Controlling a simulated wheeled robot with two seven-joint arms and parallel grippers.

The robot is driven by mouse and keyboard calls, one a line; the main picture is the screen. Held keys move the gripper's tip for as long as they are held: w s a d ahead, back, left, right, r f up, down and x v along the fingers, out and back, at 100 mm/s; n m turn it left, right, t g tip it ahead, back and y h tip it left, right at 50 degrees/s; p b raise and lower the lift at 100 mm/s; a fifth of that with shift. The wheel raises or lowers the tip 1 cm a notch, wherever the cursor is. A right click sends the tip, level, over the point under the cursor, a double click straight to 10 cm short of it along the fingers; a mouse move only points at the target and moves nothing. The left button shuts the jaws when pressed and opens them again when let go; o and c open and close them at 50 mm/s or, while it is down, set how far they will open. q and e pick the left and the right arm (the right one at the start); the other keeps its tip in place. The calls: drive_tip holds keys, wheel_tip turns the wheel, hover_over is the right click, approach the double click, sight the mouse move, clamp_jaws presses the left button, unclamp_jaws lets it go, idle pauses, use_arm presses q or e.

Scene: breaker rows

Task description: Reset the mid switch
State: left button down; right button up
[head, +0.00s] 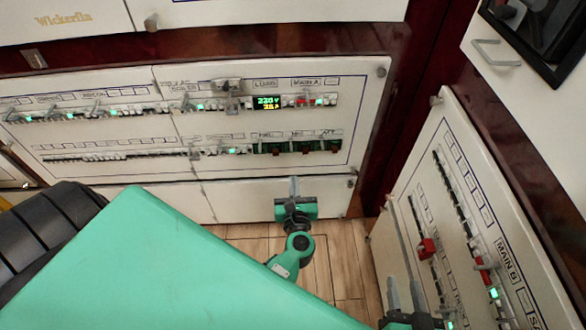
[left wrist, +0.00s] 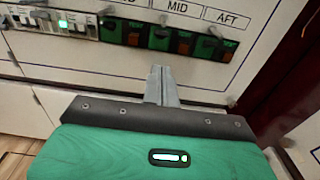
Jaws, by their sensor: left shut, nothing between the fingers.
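The mid switch (left wrist: 160,39) is the middle one of three green switches with dark levers and red parts, under the label MID in the left wrist view. In the head view it is the middle of the small row (head: 304,147) at the panel's lower right. I cannot tell its lever's position. My left gripper (head: 294,186) is shut and empty, in front of the panel's lower edge. In the left wrist view its closed fingertips (left wrist: 162,72) appear just below the mid switch, seemingly apart from it. My right gripper (head: 405,294) is open at the bottom right, by the side panel.
The AFT switch (left wrist: 208,46) and another green switch (left wrist: 115,30) sit close on either side. A lit display (head: 268,103) and breaker rows are above and left. The side panel (head: 465,130) has red switches. Wooden floor (head: 335,250) lies between the panels.

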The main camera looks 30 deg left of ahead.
use_arm(q)
drive_tip(key=v, duration=0.5)
idle(0.5)
